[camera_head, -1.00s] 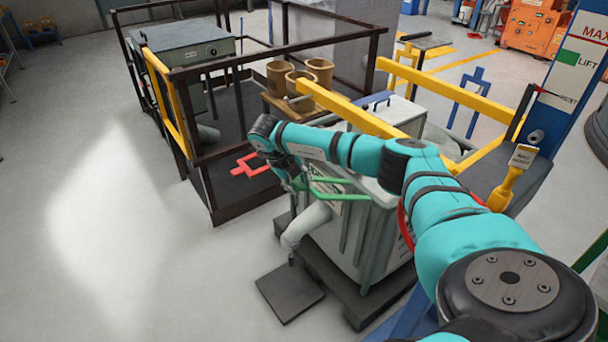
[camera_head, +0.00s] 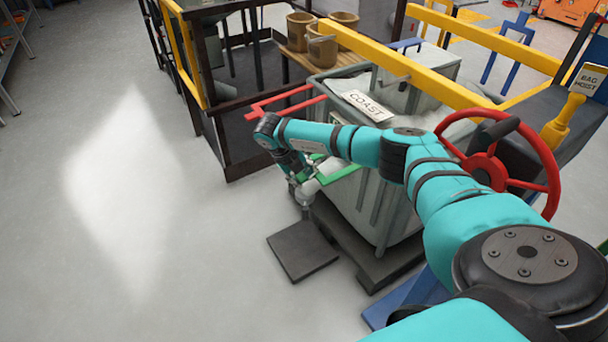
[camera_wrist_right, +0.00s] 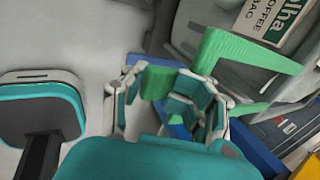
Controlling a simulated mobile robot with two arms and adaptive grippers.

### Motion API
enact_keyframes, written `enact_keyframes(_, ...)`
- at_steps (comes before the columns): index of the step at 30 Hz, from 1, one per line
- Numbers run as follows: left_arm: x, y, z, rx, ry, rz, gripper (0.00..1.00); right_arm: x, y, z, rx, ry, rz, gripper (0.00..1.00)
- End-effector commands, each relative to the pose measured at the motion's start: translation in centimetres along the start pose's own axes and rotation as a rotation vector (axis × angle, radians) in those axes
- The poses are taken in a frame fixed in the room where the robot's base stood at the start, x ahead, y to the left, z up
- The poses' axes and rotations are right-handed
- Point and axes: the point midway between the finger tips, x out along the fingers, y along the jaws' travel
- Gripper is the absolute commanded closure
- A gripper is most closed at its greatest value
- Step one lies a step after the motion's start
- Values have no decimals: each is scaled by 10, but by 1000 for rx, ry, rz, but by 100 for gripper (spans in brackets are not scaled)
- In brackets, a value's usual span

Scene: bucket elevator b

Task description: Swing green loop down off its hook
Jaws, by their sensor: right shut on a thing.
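The green loop (camera_head: 340,171) is a flat green bar frame at the front of the grey bin (camera_head: 385,200), partly hidden behind my right arm in the head view. In the right wrist view the green loop (camera_wrist_right: 245,52) crosses in front of a bag labelled as coffee. One end of it sits between the fingers of my right gripper (camera_wrist_right: 165,95), which is shut on it. In the head view the right gripper (camera_head: 303,190) is low at the bin's front left corner. I cannot make out the hook. My left gripper is not in view.
A red bar loop (camera_head: 290,101) sticks out to the left above the bin's corner. A red handwheel (camera_head: 500,165) stands right of the bin. A yellow rail (camera_head: 405,65) crosses behind. A dark plate (camera_head: 302,250) lies on the floor. The floor at left is clear.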

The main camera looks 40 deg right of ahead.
Motion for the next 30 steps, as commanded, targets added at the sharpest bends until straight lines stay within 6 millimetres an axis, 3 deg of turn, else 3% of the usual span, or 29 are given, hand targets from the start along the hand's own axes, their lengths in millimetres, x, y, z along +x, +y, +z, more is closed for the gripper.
enact_keyframes(1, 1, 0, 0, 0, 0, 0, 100, 0, 10, 0, -12, -3, 17, 100)
enact_keyframes(12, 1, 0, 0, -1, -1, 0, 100, 0, 6, 0, -8, -2, 12, 100)
enact_keyframes(20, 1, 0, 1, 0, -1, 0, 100, 1, 4, 0, -5, -1, 8, 67)
enact_keyframes(30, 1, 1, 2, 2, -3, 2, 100, -3, 3, 0, -4, -1, 5, 65)
